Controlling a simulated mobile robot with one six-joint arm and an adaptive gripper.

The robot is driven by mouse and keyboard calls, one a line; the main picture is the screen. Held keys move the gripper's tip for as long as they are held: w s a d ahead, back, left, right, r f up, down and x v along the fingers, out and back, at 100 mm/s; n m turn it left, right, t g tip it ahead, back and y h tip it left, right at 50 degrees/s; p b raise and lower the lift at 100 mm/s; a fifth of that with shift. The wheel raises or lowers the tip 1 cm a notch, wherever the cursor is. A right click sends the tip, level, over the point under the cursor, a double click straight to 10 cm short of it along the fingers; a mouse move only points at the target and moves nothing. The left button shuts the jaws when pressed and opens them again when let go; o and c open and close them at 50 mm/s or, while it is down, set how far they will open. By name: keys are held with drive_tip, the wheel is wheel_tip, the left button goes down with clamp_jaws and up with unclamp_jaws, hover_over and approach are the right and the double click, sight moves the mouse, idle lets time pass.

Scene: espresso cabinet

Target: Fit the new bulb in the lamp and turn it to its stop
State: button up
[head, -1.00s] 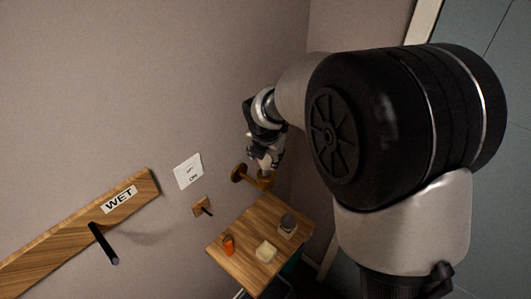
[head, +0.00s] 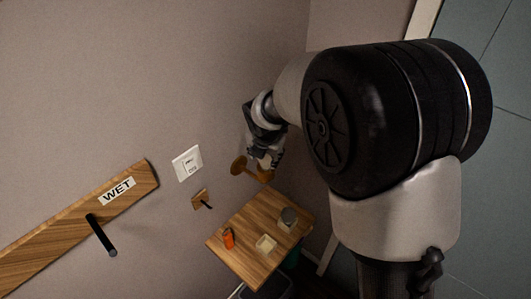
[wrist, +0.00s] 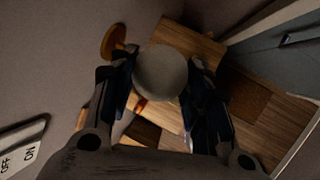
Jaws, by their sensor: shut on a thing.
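My gripper (head: 264,158) points down beside the wall, right over the lamp. In the wrist view my gripper (wrist: 162,85) is shut on the bulb (wrist: 160,72), a round pale grey globe between the two dark fingers. The lamp (head: 238,165) is a brass wall fitting with a round plate and a short arm ending in a cup below my fingers. The lamp's round plate (wrist: 113,40) also shows at upper left in the wrist view. The globe hides the socket there, so I cannot tell whether the bulb's base is inside it.
A small wooden table (head: 250,265) stands below, with an orange bottle (head: 228,238), a pale open box (head: 266,243) and a grey jar (head: 288,218). A switch plate (head: 187,163), a wooden peg (head: 201,200) and a board marked WET (head: 110,195) are on the wall to the left.

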drive_tip(key=shift+a+f+m+b, duration=0.1)
drive_tip(key=shift+f+m+b, duration=0.05)
drive_tip(key=shift+m+b, duration=0.7)
drive_tip(key=shift+h+b, duration=0.35)
drive_tip(key=shift+h, duration=0.05)
drive_tip(key=shift+m, duration=0.35)
drive_tip(key=shift+w+a+m+h+b, duration=0.15)
drive_tip(key=shift+m+h+b, duration=0.5)
drive_tip(key=shift+m, duration=0.55)
